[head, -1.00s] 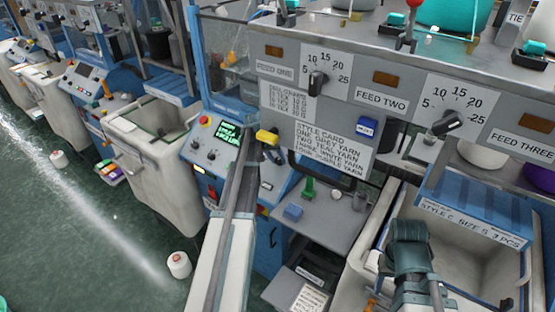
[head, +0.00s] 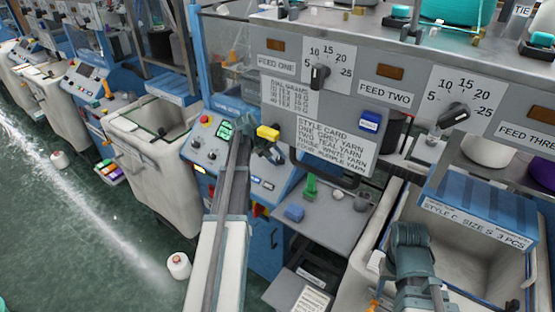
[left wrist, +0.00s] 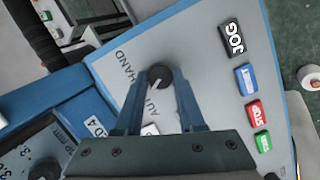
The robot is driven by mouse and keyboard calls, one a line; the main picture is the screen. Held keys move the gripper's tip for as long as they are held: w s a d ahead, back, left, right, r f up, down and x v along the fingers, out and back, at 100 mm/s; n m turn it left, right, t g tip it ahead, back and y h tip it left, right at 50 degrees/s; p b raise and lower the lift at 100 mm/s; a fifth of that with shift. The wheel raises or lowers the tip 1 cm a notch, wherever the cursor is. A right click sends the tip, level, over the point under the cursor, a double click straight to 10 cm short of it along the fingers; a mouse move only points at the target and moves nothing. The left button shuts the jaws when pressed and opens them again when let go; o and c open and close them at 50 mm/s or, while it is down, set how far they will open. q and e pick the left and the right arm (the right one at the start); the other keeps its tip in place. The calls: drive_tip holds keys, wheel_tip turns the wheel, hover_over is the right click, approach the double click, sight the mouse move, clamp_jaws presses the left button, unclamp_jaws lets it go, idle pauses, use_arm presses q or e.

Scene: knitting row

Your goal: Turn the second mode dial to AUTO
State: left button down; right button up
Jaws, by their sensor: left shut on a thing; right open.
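In the left wrist view a round black dial (left wrist: 160,76) with a white pointer line sits between my left gripper's fingers (left wrist: 160,90), which are shut on it. Its pointer slants toward the lower left of the picture. The words HAND (left wrist: 126,66) and AUTO (left wrist: 158,98) are printed beside it; I cannot tell exactly which one it points at. In the head view my left gripper (head: 264,150) is at the blue machine's sloped panel, and the dial is hidden. My right gripper (head: 410,238) is open and empty in front of a pale bin.
A JOG button (left wrist: 234,38), a blue button (left wrist: 246,79), a red STOP button (left wrist: 257,114) and a green button (left wrist: 263,142) lie beside the dial. A grey shelf (head: 330,222) holds small items.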

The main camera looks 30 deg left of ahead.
idle(0.4)
use_arm(q)
drive_tip(key=c, duration=0.5)
unclamp_jaws()
drive_tip(key=p+v, duration=1.1)
drive_tip(key=v, duration=0.2)
drive_tip(key=shift+s+a+r, duration=0.2)
drive_tip(key=shift+r, duration=0.1)
